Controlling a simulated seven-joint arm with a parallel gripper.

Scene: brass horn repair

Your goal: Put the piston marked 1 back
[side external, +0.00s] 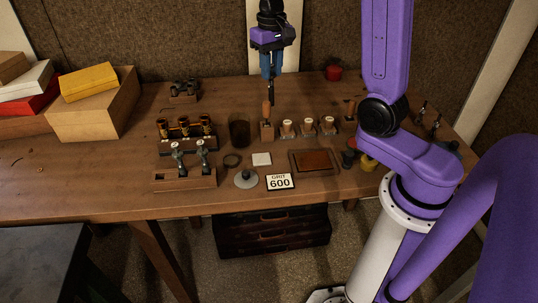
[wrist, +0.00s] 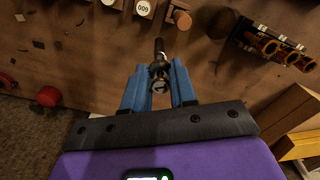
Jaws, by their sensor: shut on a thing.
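My gripper (side external: 271,72) hangs point-down above the back middle of the table. Its blue fingers are shut on a dark metal piston (side external: 270,93), which hangs upright; any number on it is too small to read. In the wrist view the piston (wrist: 160,72) sits between the two fingertips. The valve block (side external: 188,138) with three brass casings stands on the table to the left of my gripper; the casings also show at the upper right of the wrist view (wrist: 275,48). A wooden rack (side external: 185,184) in front of the block holds two other pistons (side external: 190,158).
Wooden blocks with round tops (side external: 308,128) stand in a row below and right of my gripper. A dark cup (side external: 239,133) stands beside the valve block. A grit 600 card (side external: 280,181) and a brown tray (side external: 292,165) lie in front. Boxes (side external: 95,105) stand far left.

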